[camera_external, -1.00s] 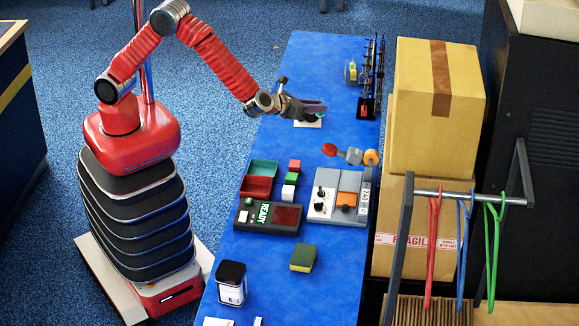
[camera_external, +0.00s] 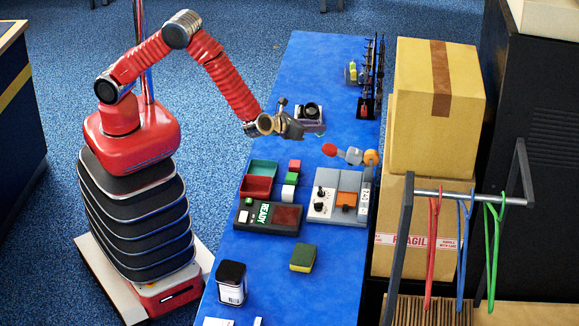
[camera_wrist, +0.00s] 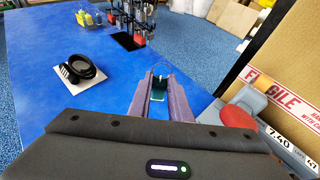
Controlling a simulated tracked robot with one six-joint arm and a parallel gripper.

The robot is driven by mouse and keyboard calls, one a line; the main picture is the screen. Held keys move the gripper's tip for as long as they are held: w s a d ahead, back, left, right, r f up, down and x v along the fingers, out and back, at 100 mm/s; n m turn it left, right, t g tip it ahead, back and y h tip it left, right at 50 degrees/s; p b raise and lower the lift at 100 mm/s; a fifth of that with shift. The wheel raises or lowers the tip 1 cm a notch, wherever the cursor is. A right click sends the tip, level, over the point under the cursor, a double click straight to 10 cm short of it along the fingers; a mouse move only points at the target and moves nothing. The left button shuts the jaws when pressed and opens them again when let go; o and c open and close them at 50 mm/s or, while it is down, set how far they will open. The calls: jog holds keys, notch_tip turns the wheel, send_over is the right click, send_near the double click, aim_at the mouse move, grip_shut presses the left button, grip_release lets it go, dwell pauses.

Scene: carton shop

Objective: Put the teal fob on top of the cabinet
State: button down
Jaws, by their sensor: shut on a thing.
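My gripper (camera_external: 293,130) is above the blue table, on the near side of a black round holder on a white plate. In the wrist view, my gripper (camera_wrist: 158,92) is shut on the teal fob (camera_wrist: 158,88), a dark teal piece with a thin loop above it.
The black holder (camera_wrist: 82,68) stands left of my gripper in the wrist view. A grey knob panel (camera_external: 325,195), coloured bins (camera_external: 258,180) and a dark rack (camera_external: 372,85) stand on the table (camera_external: 330,60). Stacked cartons (camera_external: 435,110) rise to the right.

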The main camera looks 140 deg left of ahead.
jog(key=shift+f, duration=3.15)
jog(key=shift+f, duration=0.1)
jog(key=shift+f, duration=1.75)
jog(key=shift+f, duration=0.1)
jog(key=c, duration=1.6)
grip_release()
jog(key=shift+c, duration=0.2)
